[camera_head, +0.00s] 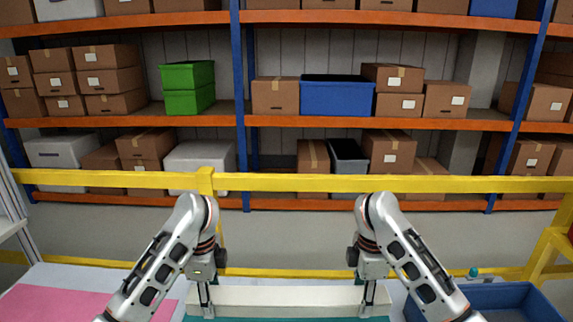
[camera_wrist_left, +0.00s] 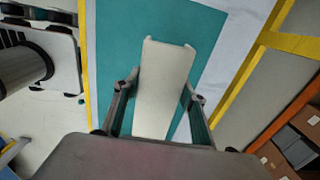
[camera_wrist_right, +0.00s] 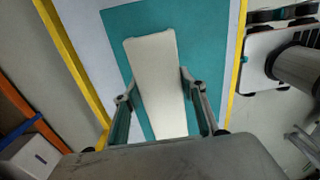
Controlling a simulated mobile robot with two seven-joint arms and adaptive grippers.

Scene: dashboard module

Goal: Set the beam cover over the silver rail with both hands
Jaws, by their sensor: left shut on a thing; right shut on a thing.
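The beam cover (camera_head: 285,296) is a long cream-white piece lying crosswise low in the head view. My left gripper (camera_head: 206,304) is shut on its left end and my right gripper (camera_head: 370,302) on its right end. In the left wrist view the cover (camera_wrist_left: 166,80) runs between the two fingers, and the same holds in the right wrist view (camera_wrist_right: 158,80). The cover looks about level. A teal mat (camera_wrist_left: 108,35) lies below it. I cannot make out the silver rail in any view. I cannot tell how high the cover is above the mat.
A pink sheet (camera_head: 60,302) lies on the white table at the left. A blue tray (camera_head: 508,300) stands at the right, with a small teal-topped item (camera_head: 473,273) behind it. A yellow guard rail (camera_head: 300,183) and shelves of boxes are beyond the table.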

